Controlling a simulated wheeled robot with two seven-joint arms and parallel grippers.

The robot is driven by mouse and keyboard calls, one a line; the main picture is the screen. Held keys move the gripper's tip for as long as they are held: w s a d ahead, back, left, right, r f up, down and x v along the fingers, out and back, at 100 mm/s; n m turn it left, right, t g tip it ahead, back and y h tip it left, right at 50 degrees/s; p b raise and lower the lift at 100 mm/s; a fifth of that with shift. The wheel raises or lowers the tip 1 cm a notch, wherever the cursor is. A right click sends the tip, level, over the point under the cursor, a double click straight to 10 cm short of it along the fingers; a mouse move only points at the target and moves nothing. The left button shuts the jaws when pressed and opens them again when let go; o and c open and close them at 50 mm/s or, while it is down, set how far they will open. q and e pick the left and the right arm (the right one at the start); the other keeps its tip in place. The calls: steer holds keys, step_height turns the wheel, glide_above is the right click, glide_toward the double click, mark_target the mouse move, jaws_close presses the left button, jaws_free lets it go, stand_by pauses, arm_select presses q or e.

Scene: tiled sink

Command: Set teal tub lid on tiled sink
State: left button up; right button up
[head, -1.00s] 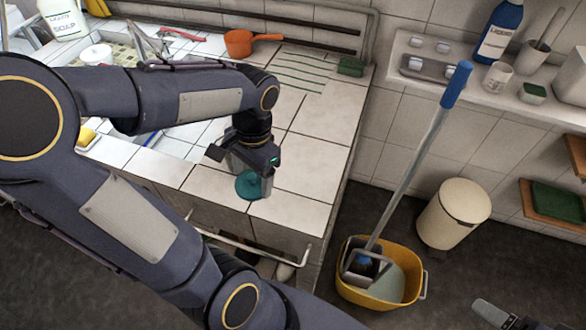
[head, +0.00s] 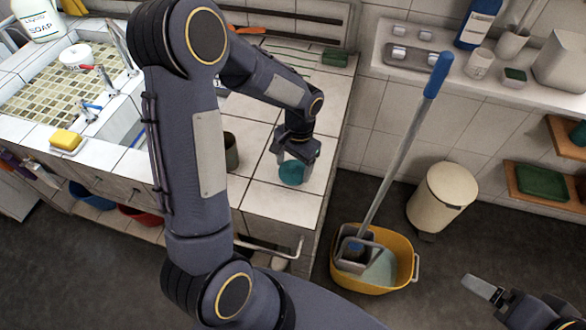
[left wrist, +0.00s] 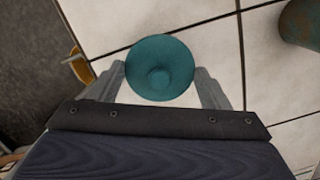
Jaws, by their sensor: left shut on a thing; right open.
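The round teal lid (head: 291,173) is at the right part of the tiled sink's counter (head: 283,203). My left gripper (head: 300,167) is shut on it. In the left wrist view the lid (left wrist: 160,67) sits between the two fingers, with a small round knob-like middle. White tiles show behind it; I cannot tell whether it touches them. A dark greenish pot (head: 231,152) stands left of the lid, partly hidden by my left arm; it also shows at the corner of the left wrist view (left wrist: 302,22). My right gripper (head: 482,288) is open and low at the right, away from the counter.
The basin (head: 62,85) with a white tub, taps and a yellow sponge (head: 66,139) lies left. A yellow mop bucket (head: 398,245) with a blue-handled mop stands right of the counter, beside a cream bin (head: 442,197). Tiles behind the lid are mostly clear.

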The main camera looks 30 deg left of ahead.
mark_target(294, 164)
arm_select(q)
steer(key=shift+s+f, duration=0.1)
steer(key=shift+f, duration=1.2)
steer(key=shift+f, duration=0.1)
steer(key=shift+f, duration=0.15)
steer(key=o, duration=0.9)
steer(key=shift+o, duration=0.2)
